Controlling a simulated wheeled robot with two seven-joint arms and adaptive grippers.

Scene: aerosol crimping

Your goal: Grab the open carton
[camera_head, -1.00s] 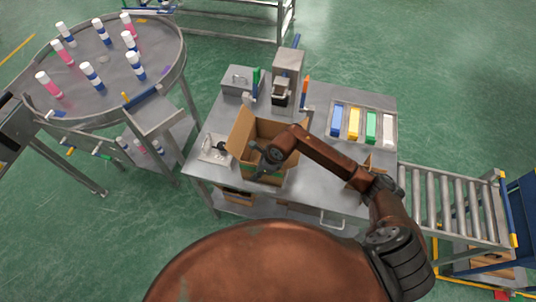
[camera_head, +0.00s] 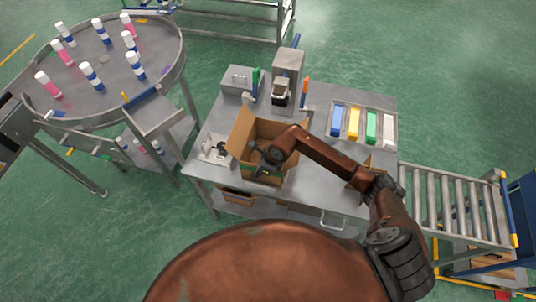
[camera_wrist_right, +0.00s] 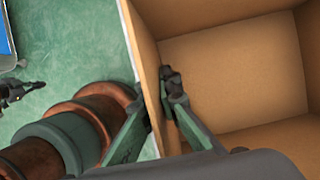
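The open carton (camera_head: 245,130) is a brown cardboard box standing upright on the steel table, its top open and a flap raised at its left. My right gripper (camera_head: 265,163) is at the carton's near side. In the right wrist view the carton wall (camera_wrist_right: 146,50) runs between the fingers of the right gripper (camera_wrist_right: 158,105). One finger is inside the carton and the other outside, both close against the wall. The carton's inside (camera_wrist_right: 235,75) looks empty there. A small dark shape at the left edge, probably my left gripper (camera_wrist_right: 15,92), is unclear.
The steel table (camera_head: 315,190) also holds a press (camera_head: 287,65), a grey box (camera_head: 238,80), a small fixture (camera_head: 215,148) and a tray of coloured blocks (camera_head: 363,124). A round table (camera_head: 105,60) with several cans stands left. A roller conveyor (camera_head: 455,205) adjoins right.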

